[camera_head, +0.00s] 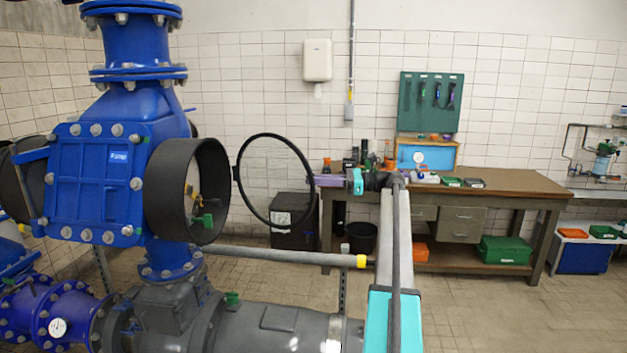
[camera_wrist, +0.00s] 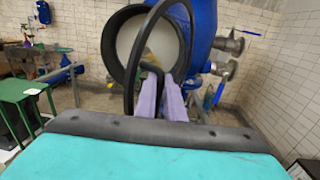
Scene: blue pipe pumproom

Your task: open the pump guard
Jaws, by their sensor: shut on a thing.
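The pump guard (camera_head: 270,180) is a round black ring with a see-through middle. In the head view it stands swung out to the right of the open black round housing (camera_head: 211,190) on the blue pump (camera_head: 98,180). My gripper (camera_head: 317,180) is at the guard's right edge, its purple fingers shut on the guard's handle. In the wrist view the black handle (camera_wrist: 152,68) runs down between the fingers of my gripper (camera_wrist: 168,84). The ring (camera_wrist: 130,75) curves past on the left, and the housing's mouth (camera_wrist: 122,50) shows behind it. The exact grip contact is partly hidden.
A wooden workbench (camera_head: 490,186) with tools stands behind my arm. A black box (camera_head: 293,235) and a black bucket (camera_head: 360,238) are on the floor behind the guard. A grey pipe with a yellow end (camera_head: 290,256) runs below the guard. The tiled floor at right is clear.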

